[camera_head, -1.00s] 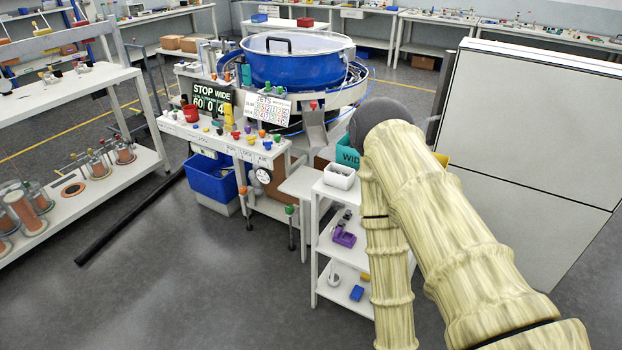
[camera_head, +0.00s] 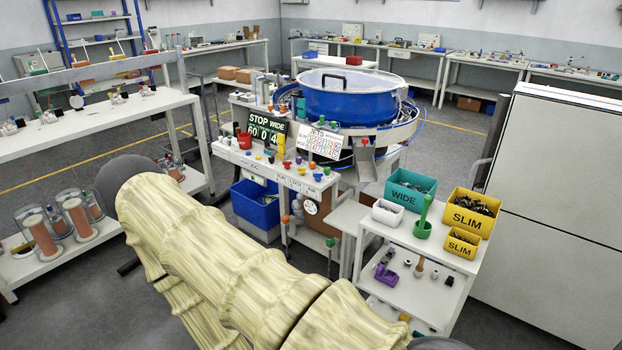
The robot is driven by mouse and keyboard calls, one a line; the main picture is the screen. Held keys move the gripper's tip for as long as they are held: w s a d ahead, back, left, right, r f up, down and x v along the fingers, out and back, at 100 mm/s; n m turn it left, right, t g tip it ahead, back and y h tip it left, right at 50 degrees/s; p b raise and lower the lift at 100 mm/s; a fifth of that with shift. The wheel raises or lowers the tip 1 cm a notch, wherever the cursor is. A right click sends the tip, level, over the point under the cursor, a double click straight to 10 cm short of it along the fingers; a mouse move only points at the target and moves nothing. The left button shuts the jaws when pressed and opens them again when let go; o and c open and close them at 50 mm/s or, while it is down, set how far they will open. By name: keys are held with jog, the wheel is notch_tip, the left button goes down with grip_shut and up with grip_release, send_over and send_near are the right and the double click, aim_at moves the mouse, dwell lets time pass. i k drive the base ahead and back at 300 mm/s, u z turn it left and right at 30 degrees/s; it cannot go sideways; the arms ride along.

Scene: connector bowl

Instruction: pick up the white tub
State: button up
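My arm reaches across the lower left of the view, well to the left of the tub. Its grey rounded end is at the left, and my gripper is not in view. Nothing of mine touches the tub.
The teal WIDE bin (camera_head: 409,198), a green upright holder (camera_head: 423,229) and yellow SLIM bins (camera_head: 466,219) share the cart top (camera_head: 405,236). A blue bowl feeder (camera_head: 350,101) stands behind. A tall white cabinet (camera_head: 560,200) blocks the right side. A blue crate (camera_head: 254,207) sits under the bench.

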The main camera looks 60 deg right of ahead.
aim_at(390, 214)
jog(key=u, duration=1.45)
jog(key=k, duration=1.95)
jog(key=z, duration=2.2)
